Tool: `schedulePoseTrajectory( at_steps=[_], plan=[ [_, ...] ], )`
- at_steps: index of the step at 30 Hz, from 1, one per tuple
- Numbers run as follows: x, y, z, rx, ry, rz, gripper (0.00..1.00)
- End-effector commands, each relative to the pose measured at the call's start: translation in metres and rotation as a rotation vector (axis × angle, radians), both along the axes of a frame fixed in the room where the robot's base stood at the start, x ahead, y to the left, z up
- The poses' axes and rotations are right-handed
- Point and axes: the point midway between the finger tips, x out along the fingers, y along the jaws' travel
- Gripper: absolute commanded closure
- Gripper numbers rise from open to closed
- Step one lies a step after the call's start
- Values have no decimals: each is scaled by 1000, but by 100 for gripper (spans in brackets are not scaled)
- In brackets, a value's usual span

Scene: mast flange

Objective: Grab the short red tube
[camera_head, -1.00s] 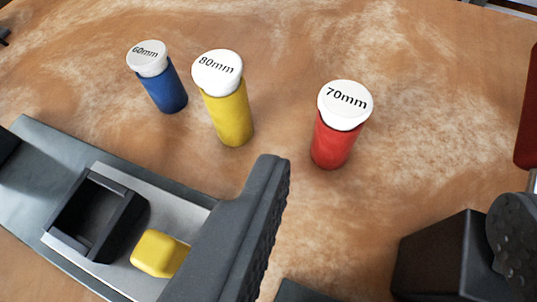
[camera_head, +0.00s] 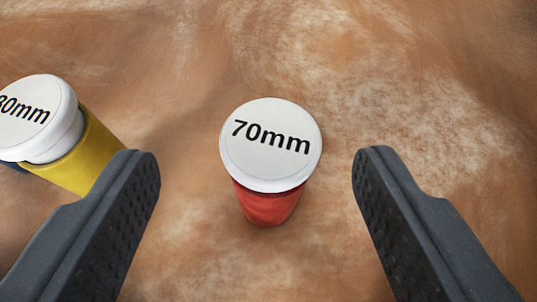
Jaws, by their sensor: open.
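The short red tube (camera_head: 268,207) stands upright in the middle of the camera_head view. Its white cap (camera_head: 270,150) is marked "70mm" and hides much of the red body. My gripper (camera_head: 256,168) is open. One dark ridged finger is to the left of the tube and the other to the right, with a clear gap on both sides. In the picture the tube appears between the fingertips, and neither finger touches it. How far the fingertips are above or short of the tube is hard to tell.
A yellow tube (camera_head: 78,155) with a white cap, its marking partly cut off, stands at the left, partly behind the left finger. A sliver of a blue tube (camera_head: 14,167) shows at the left edge. The brown mottled ground is clear behind and right of the red tube.

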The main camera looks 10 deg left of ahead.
Motion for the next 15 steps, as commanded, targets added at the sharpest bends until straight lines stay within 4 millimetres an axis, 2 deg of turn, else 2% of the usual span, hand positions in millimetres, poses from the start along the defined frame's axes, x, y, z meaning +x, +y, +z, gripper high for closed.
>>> schedulePoseTrajectory(
  at_steps=[9, 15],
  plan=[
    [30, 2, -21, 2, 1, 2, 38],
    [42, 4, -25, 0, -2, 0, 38]
  ],
)
